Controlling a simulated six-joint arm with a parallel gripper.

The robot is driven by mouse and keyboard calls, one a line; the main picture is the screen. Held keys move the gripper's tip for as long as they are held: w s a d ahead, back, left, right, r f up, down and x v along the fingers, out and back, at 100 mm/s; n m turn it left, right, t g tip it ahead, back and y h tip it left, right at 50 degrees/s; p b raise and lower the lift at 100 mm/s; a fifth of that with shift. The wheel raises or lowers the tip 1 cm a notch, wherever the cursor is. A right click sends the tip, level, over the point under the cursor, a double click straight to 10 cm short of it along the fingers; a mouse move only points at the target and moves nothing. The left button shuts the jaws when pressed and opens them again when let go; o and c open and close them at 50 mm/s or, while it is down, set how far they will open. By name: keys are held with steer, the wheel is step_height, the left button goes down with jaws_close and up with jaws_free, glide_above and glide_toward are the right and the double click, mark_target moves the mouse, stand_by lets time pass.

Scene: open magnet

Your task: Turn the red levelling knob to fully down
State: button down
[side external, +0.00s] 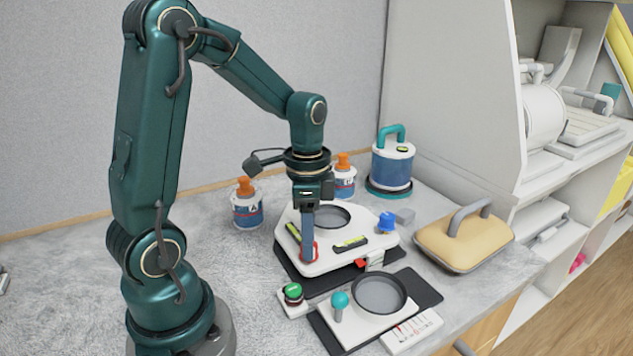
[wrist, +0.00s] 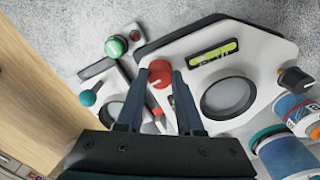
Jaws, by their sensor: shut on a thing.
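The red levelling knob (wrist: 159,72) sits at a corner of a white levelling plate (wrist: 263,47), between my two finger tips in the wrist view. In the side view only part of the red knob (side external: 315,252) shows beside my fingers. My gripper (side external: 308,255) points straight down and is shut on the knob; it also shows in the wrist view (wrist: 160,76). A green spirit level (wrist: 212,54) lies on the plate close to the knob. In the side view the plate (side external: 325,263) also carries a second level (side external: 351,242) and a blue knob (side external: 386,222). The knob's turn angle cannot be told.
In front are a green button (side external: 293,290), a teal ball-topped lever (side external: 339,300) and a round dark dish (side external: 379,291). Orange-capped bottles (side external: 247,208) and a blue canister (side external: 392,163) stand behind. A tan handled case (side external: 463,243) lies right.

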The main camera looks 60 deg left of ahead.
steer(key=m, duration=0.5)
steer(key=shift+s+d, duration=0.1)
steer(key=shift+d, duration=0.05)
stand_by(0.3)
steer(key=c, duration=0.5)
jaws_free()
steer(key=shift+c, duration=0.2)
steer(key=shift+r, duration=2.6)
